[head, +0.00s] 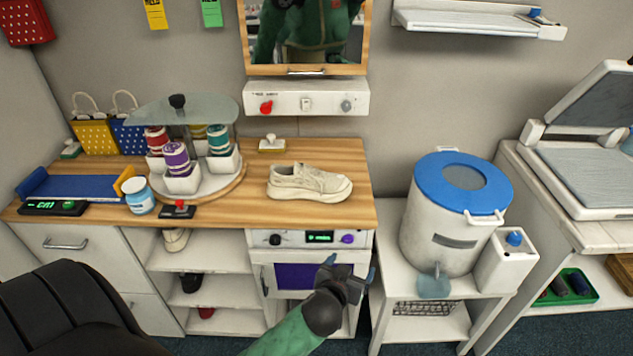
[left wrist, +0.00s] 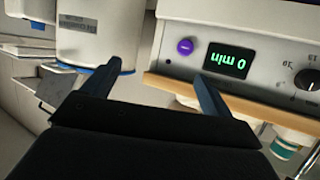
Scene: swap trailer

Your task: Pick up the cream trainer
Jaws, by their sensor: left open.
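The cream trainer (head: 310,184) lies on its sole on the wooden worktop (head: 340,152), near the right end, with its toe pointing right. My left gripper (head: 350,268) is open and empty, below and in front of the worktop edge, before the white control panel and apart from the trainer. In the left wrist view, the two blue-tipped fingers (left wrist: 154,80) are spread wide with nothing between them. The trainer does not show in that view. My right gripper is not in view.
A glass-topped carousel of spools (head: 183,155) stands left of the trainer, and a small stamp-like block (head: 272,144) behind it. The control panel (head: 292,239) is under the worktop edge. A white bucket with a blue lid (head: 440,235) stands at the right. The worktop around the trainer is mostly clear.

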